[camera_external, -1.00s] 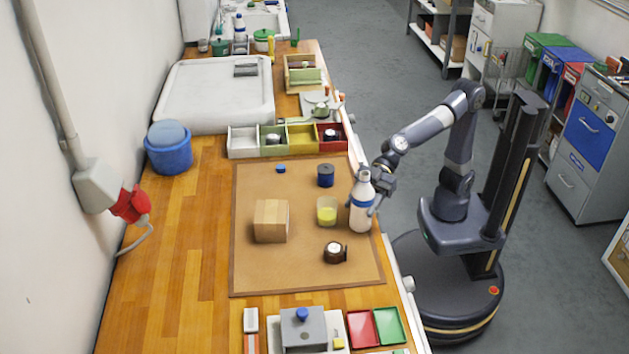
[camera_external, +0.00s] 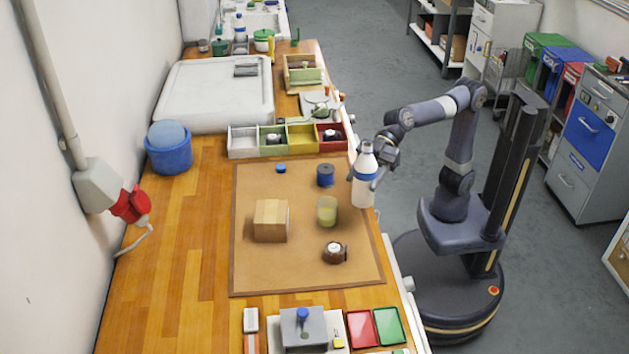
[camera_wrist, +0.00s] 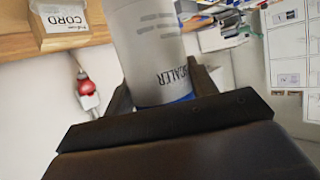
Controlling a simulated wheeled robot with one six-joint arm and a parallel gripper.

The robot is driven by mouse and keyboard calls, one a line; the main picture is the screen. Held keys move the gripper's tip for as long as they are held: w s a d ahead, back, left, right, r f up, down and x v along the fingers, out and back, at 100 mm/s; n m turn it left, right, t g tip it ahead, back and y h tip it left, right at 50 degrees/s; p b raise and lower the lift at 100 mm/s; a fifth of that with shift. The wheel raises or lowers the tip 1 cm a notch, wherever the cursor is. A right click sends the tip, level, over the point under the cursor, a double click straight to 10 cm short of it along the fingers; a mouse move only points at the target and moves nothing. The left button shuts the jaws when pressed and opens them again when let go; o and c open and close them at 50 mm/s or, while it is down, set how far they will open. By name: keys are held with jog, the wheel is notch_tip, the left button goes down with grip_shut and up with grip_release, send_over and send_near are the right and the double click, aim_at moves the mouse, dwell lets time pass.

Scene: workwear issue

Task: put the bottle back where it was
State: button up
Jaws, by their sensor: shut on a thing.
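The white bottle (camera_external: 363,190) with a blue band hangs upright at the right edge of the brown mat (camera_external: 300,272). My gripper (camera_external: 374,172) is shut on it from the right side, and the bottle appears raised off the surface. In the wrist view the bottle (camera_wrist: 150,50) fills the space between the dark fingers (camera_wrist: 163,92), with part of the word "SCALER" showing. Its cap and base are out of the wrist view.
On the mat stand a wooden block (camera_external: 271,221), a clear cup (camera_external: 327,211) with pale yellow contents, a blue cylinder (camera_external: 325,175), a small blue cap (camera_external: 281,169) and a brown round item (camera_external: 335,252). Divided bins (camera_external: 243,143) line its far edge. The mat's front left is clear.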

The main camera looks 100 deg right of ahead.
aim_at(366, 161)
notch_tip(366, 161, up, 5)
jog(key=shift+r, duration=0.1)
jog(key=w+d+m+p, duration=0.1)
jog(key=w+d+p, duration=1.9)
jog(key=w+p, duration=0.55)
jog(key=shift+t+h, duration=0.4)
jog(key=f+p, duration=0.1)
jog(key=f, duration=0.4)
jog(key=f+p, duration=0.1)
jog(key=f, duration=0.4)
jog(key=f+p, duration=0.1)
jog(key=f, duration=0.4)
jog(key=shift+s+d+f, duration=0.1)
jog(key=shift+s+d, duration=0.05)
jog(key=shift+s, duration=0.1)
jog(key=shift+f, duration=0.1)
jog(key=shift+f+b, duration=0.15)
jog(key=shift+b, duration=0.15)
jog(key=o, duration=1.2)
